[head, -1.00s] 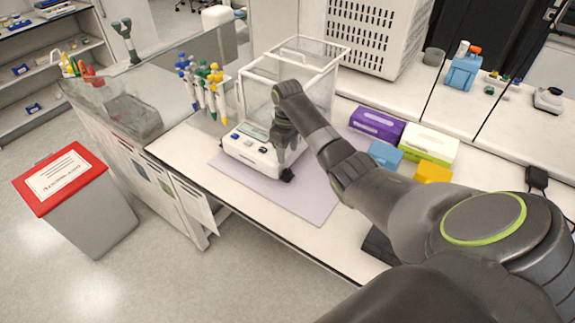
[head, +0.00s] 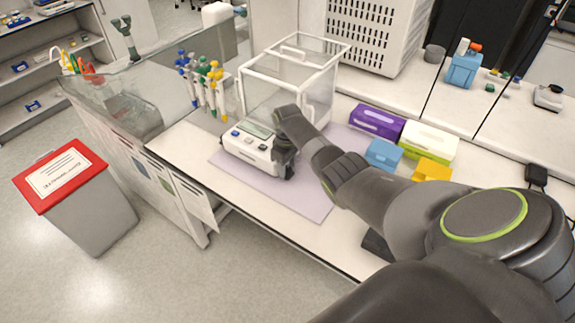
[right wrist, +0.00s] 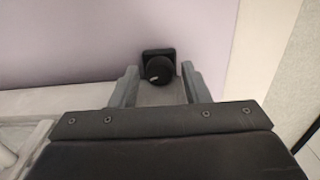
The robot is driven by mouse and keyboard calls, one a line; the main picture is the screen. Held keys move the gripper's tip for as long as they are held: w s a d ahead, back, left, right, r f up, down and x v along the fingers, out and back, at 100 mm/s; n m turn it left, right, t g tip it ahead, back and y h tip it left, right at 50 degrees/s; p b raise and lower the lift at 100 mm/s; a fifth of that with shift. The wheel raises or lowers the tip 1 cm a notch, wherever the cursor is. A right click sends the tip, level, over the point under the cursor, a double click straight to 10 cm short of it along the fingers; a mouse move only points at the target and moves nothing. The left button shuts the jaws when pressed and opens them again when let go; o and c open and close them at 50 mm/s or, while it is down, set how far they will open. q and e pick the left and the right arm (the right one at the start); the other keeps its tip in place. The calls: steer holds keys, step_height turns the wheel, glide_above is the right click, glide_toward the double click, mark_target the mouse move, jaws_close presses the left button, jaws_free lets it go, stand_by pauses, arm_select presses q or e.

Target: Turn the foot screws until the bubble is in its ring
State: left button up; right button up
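The white balance (head: 248,152) with a clear draft shield (head: 290,75) stands on a lilac mat (head: 315,202). Its front panel has a display and blue buttons. My right gripper (head: 284,172) points down at the balance's front right corner and hides the foot there in the head view. In the right wrist view, a black round foot screw (right wrist: 159,69) lies between the fingertips of this gripper (right wrist: 159,74), with gaps at both sides. The fingers are open. I cannot make out the bubble or its ring. My left gripper is not in view.
A pipette stand (head: 205,85) is left of the balance. Purple (head: 377,121) and green-white (head: 429,140) boxes, a blue box (head: 384,153) and a yellow one (head: 432,170) lie to the right. The mat's front is clear.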

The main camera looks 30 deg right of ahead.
mark_target(287, 168)
steer(key=c, duration=0.8)
steer(key=shift+o, duration=0.2)
steer(key=shift+n, duration=0.7)
steer(key=o, duration=1)
steer(key=shift+r, duration=0.1)
steer(key=shift+r, duration=0.3)
step_height(287, 168, up, 17)
steer(key=shift+f+b, duration=0.2)
steer(key=shift+b, duration=0.8)
